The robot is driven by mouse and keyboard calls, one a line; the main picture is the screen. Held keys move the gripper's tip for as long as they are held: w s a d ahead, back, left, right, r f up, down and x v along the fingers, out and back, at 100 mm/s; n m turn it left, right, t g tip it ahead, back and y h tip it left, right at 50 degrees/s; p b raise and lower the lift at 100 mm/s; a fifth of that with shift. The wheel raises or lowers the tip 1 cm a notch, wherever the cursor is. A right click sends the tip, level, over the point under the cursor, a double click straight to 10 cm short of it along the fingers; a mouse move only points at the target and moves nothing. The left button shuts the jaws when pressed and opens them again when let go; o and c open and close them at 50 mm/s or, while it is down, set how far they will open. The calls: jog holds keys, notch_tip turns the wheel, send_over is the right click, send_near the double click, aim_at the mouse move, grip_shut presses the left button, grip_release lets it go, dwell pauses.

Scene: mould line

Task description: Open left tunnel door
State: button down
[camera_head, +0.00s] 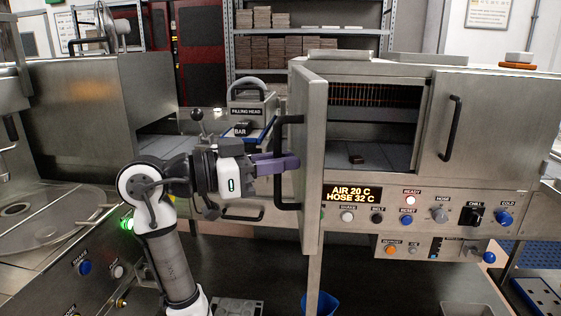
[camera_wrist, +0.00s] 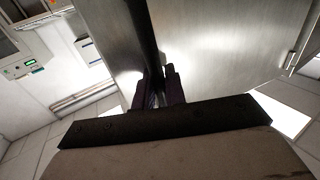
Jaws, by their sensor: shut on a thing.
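The left tunnel door (camera_head: 310,140) is a steel panel on the tunnel housing. It stands swung outward, roughly edge-on to the head camera, and the left half of the tunnel opening (camera_head: 375,130) is uncovered. Its black bar handle (camera_head: 287,198) is on the door's left-facing side. My gripper (camera_head: 289,163) reaches in from the left with its purple fingers shut on the handle. In the wrist view the fingers (camera_wrist: 160,90) close around the dark handle bar (camera_wrist: 139,28) beside the steel door face (camera_wrist: 220,40). The exact contact is partly hidden.
The right tunnel door (camera_head: 485,125) is shut. A small dark piece (camera_head: 355,159) lies on the belt inside the tunnel. A control panel (camera_head: 420,207) with knobs and buttons runs below. The filling head (camera_head: 250,105) stands behind my gripper. A blue bin (camera_head: 322,303) is low under the door.

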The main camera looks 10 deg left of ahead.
jog(key=c, duration=1.8)
grip_release()
jog(key=shift+s, duration=0.15)
jog(key=b+v, duration=0.2)
jog(key=v, duration=1.1)
jog(key=shift+s+a, duration=0.2)
jog(key=shift+a, duration=0.15)
